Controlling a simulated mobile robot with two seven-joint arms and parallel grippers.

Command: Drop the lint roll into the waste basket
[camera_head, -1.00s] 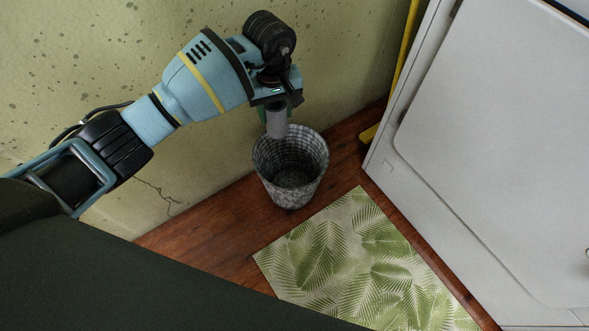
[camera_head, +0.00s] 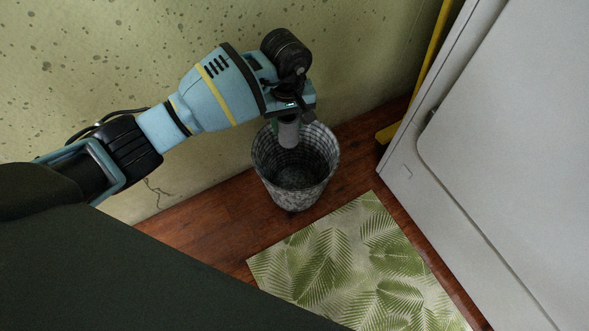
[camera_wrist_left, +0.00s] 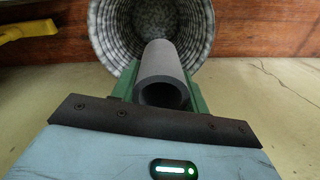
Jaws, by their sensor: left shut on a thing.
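The lint roll (camera_head: 289,133) is a grey hollow tube. My left gripper (camera_head: 288,117) is shut on it. In the head view the roll points down at the back part of the waste basket's opening. The waste basket (camera_head: 292,196) is a round, grey woven-look bin standing on the floor by the wall. In the left wrist view the roll (camera_wrist_left: 163,68) sits between the green fingers of my left gripper (camera_wrist_left: 162,80), with the basket (camera_wrist_left: 193,20) beyond it. The basket's inside looks empty. My right gripper is not in view.
A mat with green leaves (camera_head: 350,265) lies on the brown wooden floor in front of the basket. A white appliance (camera_head: 500,150) stands at the right, with a yellow object (camera_head: 432,60) beside it. The spotted wall (camera_head: 365,50) is close behind the basket.

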